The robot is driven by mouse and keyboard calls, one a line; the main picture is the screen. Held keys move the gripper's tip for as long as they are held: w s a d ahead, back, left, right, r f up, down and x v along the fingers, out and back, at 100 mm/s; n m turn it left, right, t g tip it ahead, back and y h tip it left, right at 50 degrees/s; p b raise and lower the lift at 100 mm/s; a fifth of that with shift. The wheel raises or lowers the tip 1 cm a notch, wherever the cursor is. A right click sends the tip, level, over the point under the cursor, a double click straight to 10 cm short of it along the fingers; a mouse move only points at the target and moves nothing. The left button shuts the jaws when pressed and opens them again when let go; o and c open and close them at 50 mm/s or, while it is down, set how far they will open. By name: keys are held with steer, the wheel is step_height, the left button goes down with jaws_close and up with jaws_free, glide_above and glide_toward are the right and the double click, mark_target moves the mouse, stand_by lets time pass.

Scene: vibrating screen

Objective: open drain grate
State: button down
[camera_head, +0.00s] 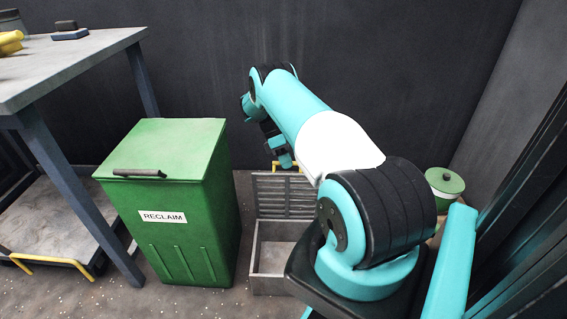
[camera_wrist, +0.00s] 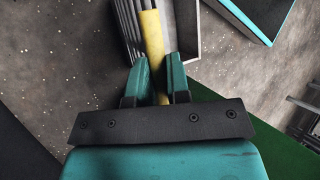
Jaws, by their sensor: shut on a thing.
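The drain grate (camera_head: 285,196) is a grey slatted panel, standing raised at the back of an open grey drain box (camera_head: 268,262). In the wrist view the grate's slats (camera_wrist: 128,28) show beside a yellow handle (camera_wrist: 152,35). My gripper (camera_wrist: 160,80) is shut on the yellow handle, with one teal finger on each side of it. In the head view my gripper (camera_head: 284,158) is at the top edge of the grate, and a bit of yellow shows there. My arm hides the right part of the drain box.
A green bin (camera_head: 190,240) labelled RECLAIM stands close to the left of the drain. A workbench (camera_head: 75,65) is at the far left. A green lidded pot (camera_head: 445,182) is at the right. A dark wall is behind.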

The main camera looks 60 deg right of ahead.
steer(key=shift+w+f, duration=0.1)
steer(key=shift+f, duration=0.1)
steer(key=c, duration=1.1)
jaws_free()
steer(key=shift+d+r, duration=0.1)
step_height(320, 180, up, 20)
steer(key=p, duration=1.2)
steer(key=shift+p, duration=0.3)
steer(key=shift+c, duration=0.3)
